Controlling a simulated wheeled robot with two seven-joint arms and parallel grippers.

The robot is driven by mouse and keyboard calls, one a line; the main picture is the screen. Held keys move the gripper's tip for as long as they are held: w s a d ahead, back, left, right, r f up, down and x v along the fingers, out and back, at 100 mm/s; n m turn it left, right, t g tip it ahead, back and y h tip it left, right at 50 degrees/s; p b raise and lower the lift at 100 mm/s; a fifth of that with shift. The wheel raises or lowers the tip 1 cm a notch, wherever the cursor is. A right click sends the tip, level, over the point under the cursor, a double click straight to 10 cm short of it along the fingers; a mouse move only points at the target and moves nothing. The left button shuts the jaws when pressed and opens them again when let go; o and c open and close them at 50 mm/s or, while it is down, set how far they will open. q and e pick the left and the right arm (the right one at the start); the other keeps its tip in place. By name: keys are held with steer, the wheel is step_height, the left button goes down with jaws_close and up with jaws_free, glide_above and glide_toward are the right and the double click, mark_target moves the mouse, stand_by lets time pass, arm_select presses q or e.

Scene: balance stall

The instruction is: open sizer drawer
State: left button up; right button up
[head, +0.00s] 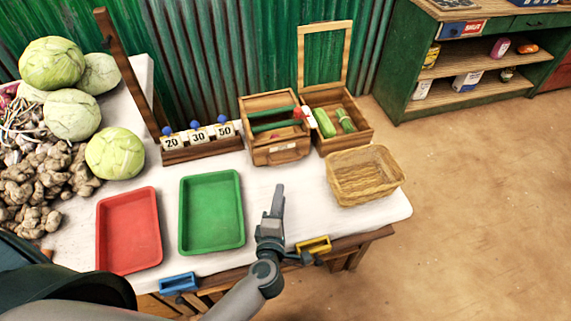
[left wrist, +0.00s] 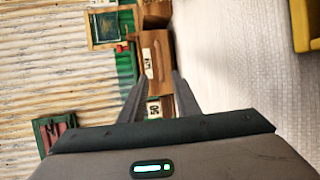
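A wooden box with green bars across its top (head: 275,128), which looks like the sizer, stands at the back of the white table. Its front has a small handle (head: 283,147), and this front looks shut. In the left wrist view the wooden box front (left wrist: 156,58) lies ahead, between and beyond the fingertips. My left gripper (head: 277,190) is over the table in front of the box, apart from it and empty. Its two fingers stand apart in the left wrist view (left wrist: 155,80). My right gripper is not in view.
An open-lidded crate with green vegetables (head: 345,125) and a wicker basket (head: 362,178) are right of the box. Number tags 20, 30, 50 (head: 198,135) stand left. A green tray (head: 240,215) and red tray (head: 128,262) lie left. Yellow (head: 314,245) and blue (head: 178,283) holders are at the front edge.

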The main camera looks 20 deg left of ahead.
arm_select(q)
glide_toward(287, 151)
steer(key=w, duration=0.1)
steer(key=w+f, duration=0.2)
steer(key=w, duration=0.1)
steer(key=shift+w+a+f+p, duration=0.1)
steer(key=shift+w+a+p, duration=0.05)
steer(key=shift+a+p, duration=0.25)
steer(key=shift+d, duration=0.1)
jaws_close()
